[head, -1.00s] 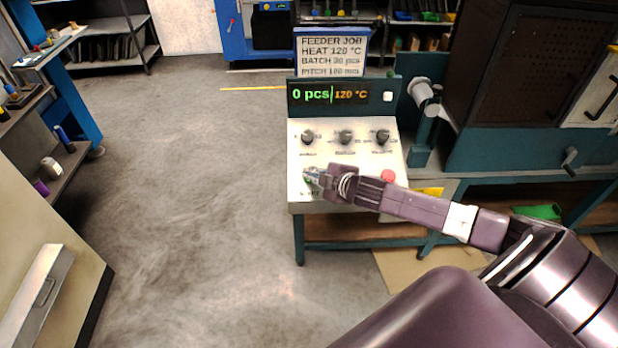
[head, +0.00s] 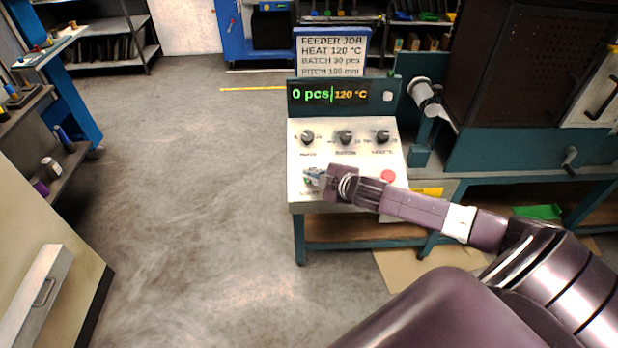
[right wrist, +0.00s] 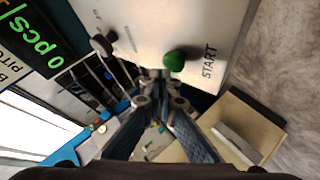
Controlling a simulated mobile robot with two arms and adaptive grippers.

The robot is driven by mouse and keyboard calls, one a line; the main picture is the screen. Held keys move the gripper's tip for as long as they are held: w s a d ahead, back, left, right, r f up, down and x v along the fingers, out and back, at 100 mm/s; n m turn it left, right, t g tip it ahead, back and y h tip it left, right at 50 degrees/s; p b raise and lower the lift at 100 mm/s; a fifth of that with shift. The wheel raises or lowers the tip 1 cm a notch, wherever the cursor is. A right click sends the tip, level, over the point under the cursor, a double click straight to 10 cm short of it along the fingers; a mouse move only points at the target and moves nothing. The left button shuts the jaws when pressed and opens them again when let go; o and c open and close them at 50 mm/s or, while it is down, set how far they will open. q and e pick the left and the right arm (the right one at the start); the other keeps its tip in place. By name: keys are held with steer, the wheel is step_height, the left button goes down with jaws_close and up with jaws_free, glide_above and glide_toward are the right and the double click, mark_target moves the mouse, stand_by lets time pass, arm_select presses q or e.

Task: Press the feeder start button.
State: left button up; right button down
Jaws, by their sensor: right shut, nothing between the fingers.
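The green start button (right wrist: 175,61) stands out from the pale panel in the right wrist view, beside the printed word START (right wrist: 209,62). My right gripper (right wrist: 157,77) is shut and empty, its fingertips close beside the button in that view. I cannot tell whether they touch it. In the head view my right gripper (head: 312,177) is over the lower left of the feeder's control panel (head: 350,185) and mostly hides the button. My left gripper is not in view.
Three dark knobs, one of them the middle knob (head: 345,137), sit in a row above my gripper. A red button (head: 388,176) is on the panel's right, behind my arm. A job sign (head: 331,52) stands above the display. The floor (head: 190,200) to the left is clear.

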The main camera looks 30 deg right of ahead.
steer(key=shift+w+d+f+b, duration=0.15)
steer(key=shift+f+b, duration=0.2)
steer(key=shift+f, duration=0.4)
stand_by(0.9)
steer(key=shift+r, duration=0.1)
steer(key=shift+s+r+p, duration=0.2)
steer(key=shift+r+p, duration=0.6)
steer(key=shift+p, duration=0.3)
